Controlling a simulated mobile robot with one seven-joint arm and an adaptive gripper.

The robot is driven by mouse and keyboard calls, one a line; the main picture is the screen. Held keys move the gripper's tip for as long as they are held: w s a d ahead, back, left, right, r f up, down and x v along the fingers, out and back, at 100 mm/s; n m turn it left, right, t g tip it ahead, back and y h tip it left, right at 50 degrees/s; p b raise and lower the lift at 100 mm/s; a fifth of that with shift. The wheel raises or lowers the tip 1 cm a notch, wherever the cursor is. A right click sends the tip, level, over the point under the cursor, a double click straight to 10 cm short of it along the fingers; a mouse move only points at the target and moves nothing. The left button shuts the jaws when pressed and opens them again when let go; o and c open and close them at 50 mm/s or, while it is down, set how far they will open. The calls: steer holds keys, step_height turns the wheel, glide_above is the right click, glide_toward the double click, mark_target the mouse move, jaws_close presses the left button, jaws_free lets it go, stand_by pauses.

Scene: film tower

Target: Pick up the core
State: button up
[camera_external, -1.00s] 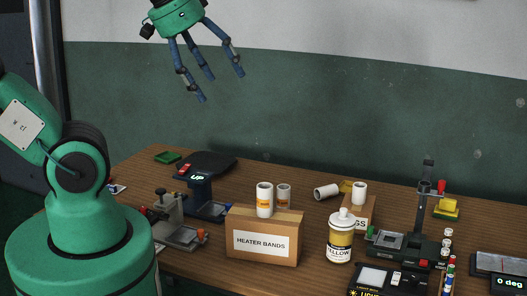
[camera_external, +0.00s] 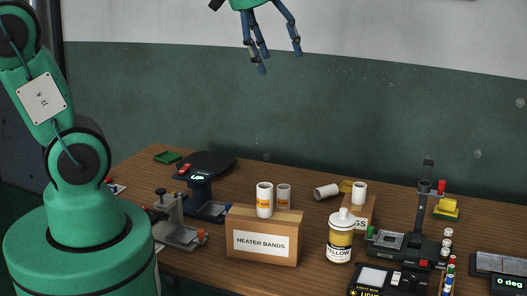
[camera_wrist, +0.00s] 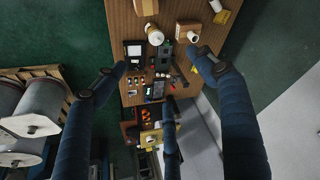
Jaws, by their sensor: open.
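Several white cylinders that look like cores are on the wooden bench; I cannot tell which one the task names. My gripper (camera_external: 277,58) is open and empty, high above the bench, touching nothing. Its three blue fingers are spread in the wrist view (camera_wrist: 160,82).
The heater bands box (camera_external: 262,241), a yellow-labelled bottle (camera_external: 340,240) and a black stand device (camera_external: 412,246) crowd the bench front. A dark round-topped device (camera_external: 206,165) is at the left. The space above the bench is clear.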

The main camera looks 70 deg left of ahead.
steer(key=w+a+f+g+p, duration=0.1)
steer(key=w+a+f, duration=0.15)
steer(key=w, duration=0.45)
steer(key=w+a+f, duration=0.1)
steer(key=w+a, duration=0.3)
steer(key=w, duration=0.2)
steer(key=n+g+p, duration=0.1)
steer(key=g+p, duration=0.2)
steer(key=p, duration=0.1)
glide_above(328, 188)
step_height(328, 188, down, 37)
steer(key=shift+a+h, duration=0.25)
steer(key=shift+h, duration=0.15)
steer(key=shift+s, duration=0.1)
steer(key=f, duration=0.8)
steer(key=shift+d+f, duration=0.2)
steer(key=shift+f, duration=0.05)
steer(key=shift+f, duration=0.15)
